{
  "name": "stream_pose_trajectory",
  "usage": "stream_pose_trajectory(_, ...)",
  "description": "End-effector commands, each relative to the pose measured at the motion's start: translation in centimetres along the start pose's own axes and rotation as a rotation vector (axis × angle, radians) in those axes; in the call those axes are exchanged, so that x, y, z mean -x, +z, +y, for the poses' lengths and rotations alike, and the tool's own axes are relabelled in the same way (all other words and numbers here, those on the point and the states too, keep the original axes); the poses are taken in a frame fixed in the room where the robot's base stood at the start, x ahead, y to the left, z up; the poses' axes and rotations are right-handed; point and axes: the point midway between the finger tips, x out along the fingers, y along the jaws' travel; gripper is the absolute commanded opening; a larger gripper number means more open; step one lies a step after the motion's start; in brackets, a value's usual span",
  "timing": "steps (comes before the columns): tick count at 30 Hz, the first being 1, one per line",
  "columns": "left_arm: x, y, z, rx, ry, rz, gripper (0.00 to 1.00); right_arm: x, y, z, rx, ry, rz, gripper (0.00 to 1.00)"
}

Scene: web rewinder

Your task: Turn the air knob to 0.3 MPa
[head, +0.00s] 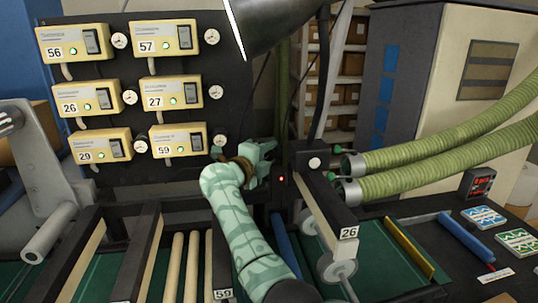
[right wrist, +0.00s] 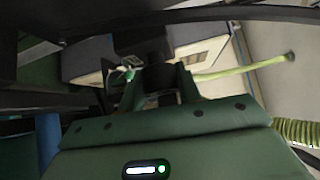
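My right gripper (head: 262,160) is in front of the dark strip right of the gauge panel, at the end of my green patterned arm. In the right wrist view its two fingers (right wrist: 158,85) stand apart. A dark shape shows between and beyond them; I cannot tell whether it is the air knob or whether they touch it. No air knob can be made out clearly in the head view. Small round white gauges (head: 219,140) sit beside the yellow boxes, their readings too small to tell. My left gripper is not in view.
Yellow numbered boxes (head: 178,139) fill the dark panel (head: 120,183). Green hoses (head: 435,150) run in from the right. A black post with label 26 (head: 349,233) and rollers (head: 176,268) stand in front. A red light (head: 282,179) glows beside the gripper.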

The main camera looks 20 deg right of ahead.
Motion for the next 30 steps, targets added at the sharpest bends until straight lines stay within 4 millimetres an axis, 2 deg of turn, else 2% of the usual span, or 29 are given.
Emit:
stream_pose_trajectory(11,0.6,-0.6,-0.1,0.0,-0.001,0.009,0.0,0.0,0.0,-0.1,-0.037,0.036,0.002,0.11)
stream_pose_trajectory(30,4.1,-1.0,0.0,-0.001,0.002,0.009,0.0,0.0,0.0,-0.2,-0.344,0.34,0.013,0.11)
